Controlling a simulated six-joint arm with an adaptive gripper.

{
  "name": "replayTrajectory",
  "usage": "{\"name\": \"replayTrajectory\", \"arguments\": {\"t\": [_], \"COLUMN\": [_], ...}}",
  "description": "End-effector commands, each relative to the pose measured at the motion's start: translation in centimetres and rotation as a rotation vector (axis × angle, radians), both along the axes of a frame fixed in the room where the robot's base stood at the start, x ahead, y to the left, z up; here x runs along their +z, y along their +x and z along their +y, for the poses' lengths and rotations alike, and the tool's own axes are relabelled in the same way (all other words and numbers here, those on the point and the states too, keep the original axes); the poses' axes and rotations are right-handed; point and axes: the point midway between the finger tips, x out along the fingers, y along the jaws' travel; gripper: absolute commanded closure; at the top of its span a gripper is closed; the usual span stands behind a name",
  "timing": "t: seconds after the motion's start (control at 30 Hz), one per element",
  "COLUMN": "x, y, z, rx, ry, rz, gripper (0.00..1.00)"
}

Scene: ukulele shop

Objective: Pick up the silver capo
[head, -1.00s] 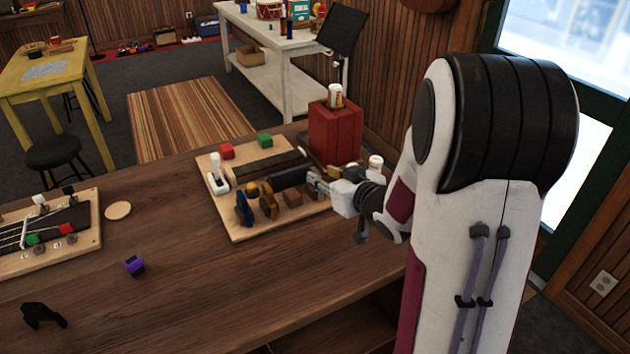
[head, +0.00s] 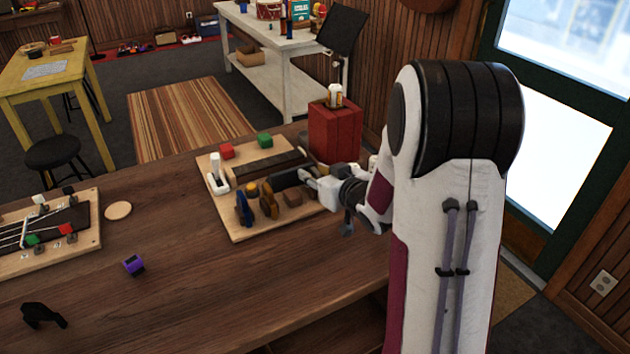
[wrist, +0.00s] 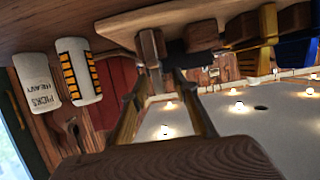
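My gripper (wrist: 160,80) is open in the wrist view, its two fingers apart with a gap between them. A grey block-like piece (wrist: 150,46), which looks like the silver capo, stands at the board's edge just beyond the fingertips, roughly in line with the gap. I cannot tell whether the fingers touch it. In the head view my wrist reaches in from the right over the wooden board (head: 245,226); my arm covers that end, so the silver capo cannot be made out there.
A blue capo (head: 243,209), an orange-brown one (head: 268,201) and brown blocks (head: 292,198) line the board's front. A white piece (head: 216,174) stands at its left. A red box (head: 335,132) is behind; white pick bottles (wrist: 38,82) stand nearby.

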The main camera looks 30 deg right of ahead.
Motion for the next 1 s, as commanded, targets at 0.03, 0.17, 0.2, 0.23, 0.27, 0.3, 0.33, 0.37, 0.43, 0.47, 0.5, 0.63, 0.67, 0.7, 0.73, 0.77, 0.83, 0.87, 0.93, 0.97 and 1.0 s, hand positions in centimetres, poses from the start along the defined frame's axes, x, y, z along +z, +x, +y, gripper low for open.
{"name": "replayTrajectory", "arguments": {"t": [0.03,0.17,0.2,0.23,0.27,0.3,0.33,0.37,0.43,0.47,0.5,0.63,0.67,0.7,0.73,0.77,0.83,0.87,0.93,0.97,1.0], "x": [-0.04,-0.03,-0.03,-0.03,-0.03,-0.03,-0.03,-0.02,-0.02,-0.02,-0.02,-0.02,-0.02,-0.02,-0.02,-0.02,0.0,0.0,0.0,0.01,0.03], "y": [0.09,0.12,0.12,0.12,0.12,0.11,0.11,0.11,0.11,0.1,0.1,0.1,0.1,0.1,0.1,0.1,0.11,0.11,0.11,0.11,0.11], "z": [0.02,0.01,0.01,0.01,0.01,0.01,0.01,0.01,0.02,0.01,0.02,0.02,0.02,0.02,0.02,0.02,0.01,0.01,0.02,0.02,0.02], "rx": [0.0,0.0,0.0,0.0,0.0,0.0,0.0,0.0,0.0,0.0,0.0,0.0,0.0,0.0,0.0,0.0,0.0,0.0,0.0,0.0,0.0], "ry": [0.0,0.0,0.0,0.0,0.0,0.0,0.0,0.0,0.0,0.0,0.0,0.0,0.0,0.0,0.0,0.0,-0.001,-0.001,-0.001,-0.001,-0.001], "rz": [0.0,0.0,0.0,0.0,0.0,0.0,0.0,0.0,0.0,0.0,0.0,0.0,0.0,0.0,0.0,0.0,-0.001,-0.001,-0.001,-0.001,-0.001], "gripper": [0.72,0.72,0.72,0.72,0.72,0.72,0.72,0.72,0.72,0.72,0.72,1.0,1.0,1.0,1.0,1.0,1.0,1.0,1.0,1.0,1.0]}}
